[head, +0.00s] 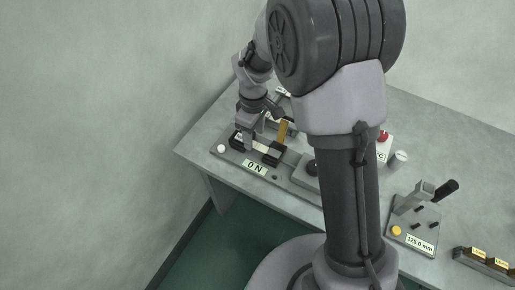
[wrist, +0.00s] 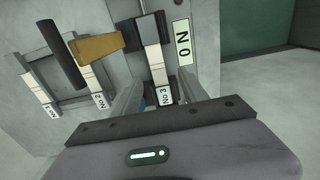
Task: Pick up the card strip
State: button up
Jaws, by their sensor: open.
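Pale strips with cross lines and end labels lie in the wrist view: one at the left (wrist: 40,88), one in the middle (wrist: 92,82) and one labelled 3 (wrist: 156,68). Which one the task means I cannot tell. The far end of strip 3 meets a dark grey block (wrist: 149,28). My gripper (wrist: 155,92) is open, its two light grey fingers on either side of strip 3's near part. Contact with it I cannot make out. In the head view my gripper (head: 248,143) is low over the fixture at the bench's left end.
A tan piece (wrist: 98,46) and a black bar (wrist: 62,55) stand close left of strip 3. A "0 N" display (wrist: 183,43) lies on its right.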

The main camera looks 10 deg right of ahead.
aim_at(254, 143)
notch_tip(254, 143, down, 3)
jog(key=shift+w+f+b, duration=0.15)
jog(key=shift+f+b, duration=0.05)
jog(key=shift+b, duration=0.3)
jog(key=shift+r, duration=0.2)
jog(key=shift+c, duration=0.2)
grip_shut()
jog(key=shift+r, duration=0.1)
